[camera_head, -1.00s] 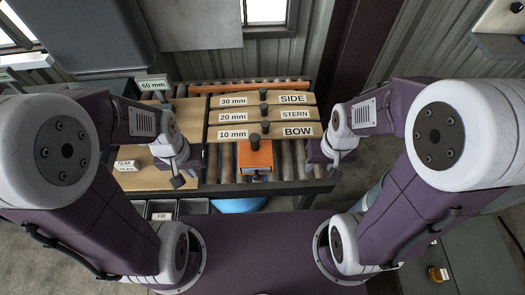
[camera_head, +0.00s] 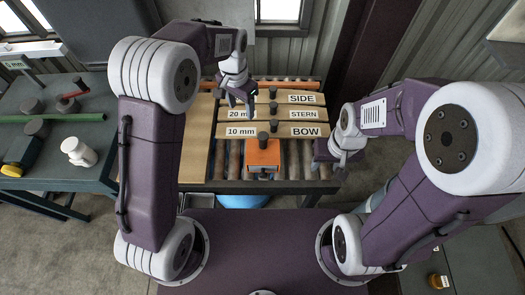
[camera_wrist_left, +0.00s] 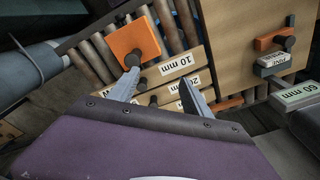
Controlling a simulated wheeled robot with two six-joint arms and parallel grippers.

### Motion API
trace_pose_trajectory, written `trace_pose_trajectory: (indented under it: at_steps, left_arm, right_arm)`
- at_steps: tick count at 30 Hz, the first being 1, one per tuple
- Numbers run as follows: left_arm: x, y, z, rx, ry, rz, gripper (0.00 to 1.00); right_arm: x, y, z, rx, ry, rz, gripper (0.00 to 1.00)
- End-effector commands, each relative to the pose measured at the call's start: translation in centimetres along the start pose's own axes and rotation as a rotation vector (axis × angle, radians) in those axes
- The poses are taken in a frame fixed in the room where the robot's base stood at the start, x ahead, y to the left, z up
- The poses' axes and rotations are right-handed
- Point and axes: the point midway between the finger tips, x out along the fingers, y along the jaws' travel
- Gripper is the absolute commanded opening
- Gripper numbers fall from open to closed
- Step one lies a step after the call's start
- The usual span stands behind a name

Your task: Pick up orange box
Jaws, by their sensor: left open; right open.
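The orange box (camera_head: 263,158), with a dark knob at its far edge, sits on the roller bench in front of the labelled boards. It also shows in the left wrist view (camera_wrist_left: 130,38), beyond the left fingertip. My left gripper (camera_head: 240,107) is open and empty, above the left ends of the labelled boards, behind and left of the orange box. Its two spread fingers show in the left wrist view (camera_wrist_left: 160,82). My right gripper (camera_head: 328,163) is to the right of the box, near the bench's right end, with its fingers barely visible.
Boards marked 20 mm (camera_head: 290,114) and 10 mm (camera_head: 282,130) lie behind the box, with dark knobs on them. A plain board (camera_head: 198,150) lies to the left. A dark side table (camera_head: 60,155) at far left holds a white jar (camera_head: 78,151) and tools.

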Motion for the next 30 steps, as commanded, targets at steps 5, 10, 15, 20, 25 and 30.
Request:
trace_pose_trajectory:
  at_steps: [5, 10, 15, 20, 25, 30]
  left_arm:
    - [4.5, 4.0, -2.5, 0.103, -0.047, 0.023, 0.57]
    - [5.6, 5.6, -2.3, 0.136, -0.073, 0.033, 0.57]
    - [7.8, 5.6, -2.0, 0.134, -0.078, 0.034, 0.57]
    - [11.1, 5.7, -1.8, 0.133, -0.076, 0.034, 0.57]
    - [12.4, 5.7, -1.8, 0.132, -0.072, 0.032, 0.57]
    - [13.8, 6.0, -1.7, 0.133, -0.075, 0.033, 0.57]
  right_arm:
    - [0.0, 0.0, 0.0, 0.0, 0.0, 0.0, 0.48]
    - [0.0, 0.0, 0.0, 0.0, 0.0, 0.0, 0.48]
    - [0.0, 0.0, 0.0, 0.0, 0.0, 0.0, 0.48]
    - [0.0, 0.0, 0.0, 0.0, 0.0, 0.0, 0.48]
    - [0.0, 0.0, 0.0, 0.0, 0.0, 0.0, 0.48]
    - [0.0, 0.0, 0.0, 0.0, 0.0, 0.0, 0.48]
